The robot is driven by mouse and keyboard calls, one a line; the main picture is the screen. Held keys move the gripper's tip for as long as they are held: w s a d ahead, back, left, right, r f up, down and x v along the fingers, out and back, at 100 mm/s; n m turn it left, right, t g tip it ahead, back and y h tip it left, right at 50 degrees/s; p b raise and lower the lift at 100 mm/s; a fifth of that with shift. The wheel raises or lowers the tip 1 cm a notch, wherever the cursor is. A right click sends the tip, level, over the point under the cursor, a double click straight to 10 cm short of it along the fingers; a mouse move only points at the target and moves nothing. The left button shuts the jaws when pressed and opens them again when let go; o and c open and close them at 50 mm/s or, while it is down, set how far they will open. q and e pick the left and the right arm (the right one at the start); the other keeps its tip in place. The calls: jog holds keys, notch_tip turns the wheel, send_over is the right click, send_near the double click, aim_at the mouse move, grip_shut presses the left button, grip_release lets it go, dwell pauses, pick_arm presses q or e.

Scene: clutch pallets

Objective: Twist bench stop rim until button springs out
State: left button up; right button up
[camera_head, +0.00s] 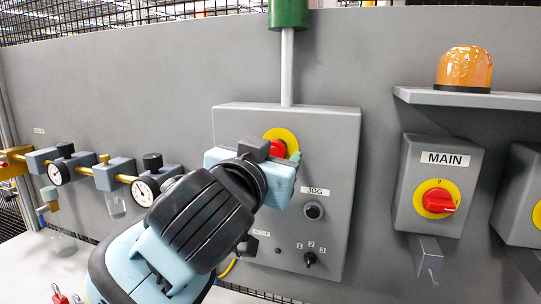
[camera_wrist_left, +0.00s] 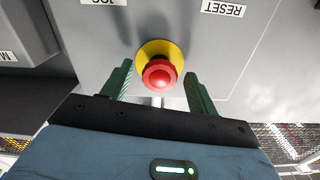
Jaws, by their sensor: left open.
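The bench stop is a red mushroom button on a yellow round plate (camera_head: 284,136), on the upper part of a grey control box (camera_head: 235,120). My left gripper (camera_head: 288,155) is in front of it and hides part of the button in the head view. In the left wrist view the red button (camera_wrist_left: 159,75) sits between the two green fingers of my left gripper (camera_wrist_left: 158,85). The fingers are open, one on each side, with gaps to the button's rim. Whether the button is pressed in cannot be told. My right gripper is not in view.
The box also has a JOG knob (camera_head: 313,211) and a small selector (camera_head: 309,258). At right are a MAIN switch box (camera_head: 407,205) and an amber beacon (camera_head: 465,68) on a shelf. Gauges (camera_head: 146,190) and brass piping are at left.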

pick_arm(q)
jog(key=shift+c, duration=0.2)
jog(key=c, duration=1)
jog(key=shift+o, duration=0.2)
jog(key=shift+m, duration=3.7)
